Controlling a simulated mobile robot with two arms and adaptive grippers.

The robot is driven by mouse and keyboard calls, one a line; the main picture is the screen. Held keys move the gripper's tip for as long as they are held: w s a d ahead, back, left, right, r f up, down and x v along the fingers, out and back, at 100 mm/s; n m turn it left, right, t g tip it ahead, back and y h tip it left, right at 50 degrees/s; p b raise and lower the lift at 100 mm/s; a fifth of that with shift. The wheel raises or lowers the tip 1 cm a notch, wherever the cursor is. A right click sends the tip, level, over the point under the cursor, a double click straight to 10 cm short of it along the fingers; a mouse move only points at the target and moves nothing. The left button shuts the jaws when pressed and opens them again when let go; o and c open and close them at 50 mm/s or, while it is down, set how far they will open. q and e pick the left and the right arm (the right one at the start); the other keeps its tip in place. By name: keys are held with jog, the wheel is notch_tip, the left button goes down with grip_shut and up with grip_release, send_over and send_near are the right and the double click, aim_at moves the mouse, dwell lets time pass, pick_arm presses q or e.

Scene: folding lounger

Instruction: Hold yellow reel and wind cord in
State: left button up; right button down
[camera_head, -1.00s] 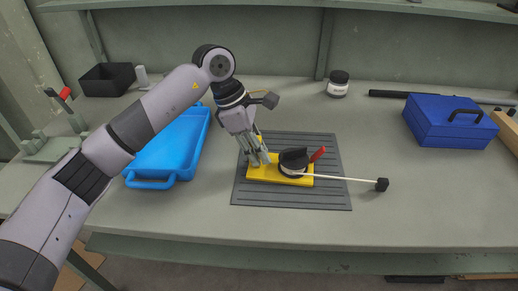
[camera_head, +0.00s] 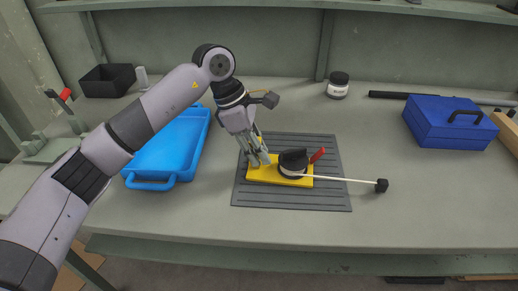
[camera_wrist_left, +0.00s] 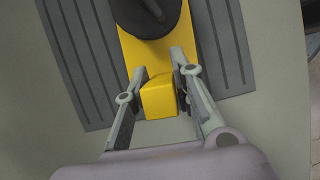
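The yellow reel (camera_head: 305,181) lies on a dark grooved mat (camera_head: 290,202). It has a yellow base, a black drum and a red handle (camera_head: 317,155) at the drum's right. A pale cord (camera_head: 345,179) runs out to the right, past the mat, to a black end block (camera_head: 381,185). My left gripper (camera_head: 259,161) is at the reel's left end. In the left wrist view, the left gripper's fingers (camera_wrist_left: 159,85) close on the sides of a raised yellow block (camera_wrist_left: 158,98) on the base. The drum (camera_wrist_left: 148,15) is cut off at the top there. My right gripper is not in view.
A blue tray (camera_head: 148,186) lies left of the mat, under my left arm. A blue case (camera_head: 440,130) stands at the right, a jar (camera_head: 338,86) at the back, and a black bin (camera_head: 105,80) at the back left. The bench front right is clear.

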pick_arm(q)
jog(key=o, duration=0.5)
